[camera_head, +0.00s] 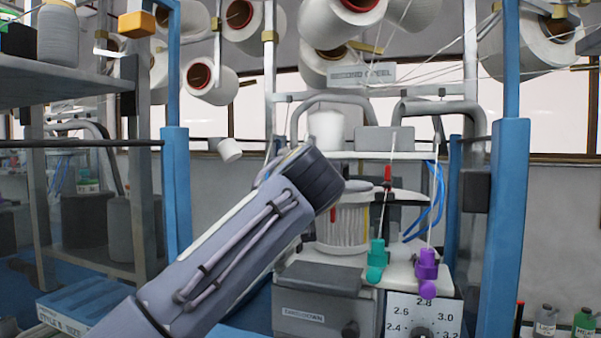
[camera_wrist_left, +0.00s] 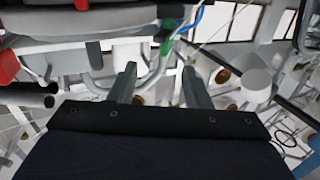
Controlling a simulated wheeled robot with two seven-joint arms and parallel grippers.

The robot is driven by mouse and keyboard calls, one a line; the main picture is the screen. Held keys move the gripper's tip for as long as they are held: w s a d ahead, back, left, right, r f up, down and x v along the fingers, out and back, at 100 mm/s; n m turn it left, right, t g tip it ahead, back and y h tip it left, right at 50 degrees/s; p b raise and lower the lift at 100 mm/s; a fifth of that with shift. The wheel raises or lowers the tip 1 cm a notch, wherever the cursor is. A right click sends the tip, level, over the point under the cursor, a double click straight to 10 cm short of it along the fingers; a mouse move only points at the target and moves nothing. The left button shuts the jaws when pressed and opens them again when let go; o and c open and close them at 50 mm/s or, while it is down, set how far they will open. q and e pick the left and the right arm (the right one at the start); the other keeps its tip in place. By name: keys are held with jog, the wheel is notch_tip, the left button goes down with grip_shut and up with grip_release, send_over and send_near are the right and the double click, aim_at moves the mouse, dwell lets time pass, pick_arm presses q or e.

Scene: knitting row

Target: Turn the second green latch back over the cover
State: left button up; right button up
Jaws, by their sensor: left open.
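My left gripper (camera_wrist_left: 160,82) is open in the left wrist view, with two grey fingers apart and nothing seen between them. In the head view my left arm rises from the lower left to the machine, and its wrist hides the fingers and what lies behind. A small green part (camera_wrist_left: 167,47), perhaps a green latch, sits beyond the fingertips under a grey rounded body (camera_wrist_left: 85,22). It appears apart from the fingers. I cannot tell whether that body is the cover or which latch this is. My right gripper is not in view.
The knitting machine has a ribbed white cylinder (camera_head: 342,225), a teal part (camera_head: 377,256), a purple part (camera_head: 427,266) and a numbered dial (camera_head: 421,318). Yarn cones (camera_head: 210,78) hang above with taut threads. A blue post (camera_head: 503,220) stands right; a shelf (camera_head: 65,72) stands left.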

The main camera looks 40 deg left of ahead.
pick_arm(q)
jog(key=shift+m+t+h, duration=0.5)
jog(key=shift+t+h, duration=0.2)
jog(key=shift+h, duration=0.1)
jog(key=p+x, duration=0.1)
jog(key=x, duration=0.1)
jog(key=a+p+x, duration=0.1)
jog(key=x, duration=0.2)
jog(key=s+p+x, duration=0.1)
jog(key=x, duration=0.2)
jog(key=shift+a+p, duration=0.25)
jog(key=shift+p, duration=0.15)
jog(key=shift+w+a+f, duration=0.15)
jog(key=shift+w, duration=0.1)
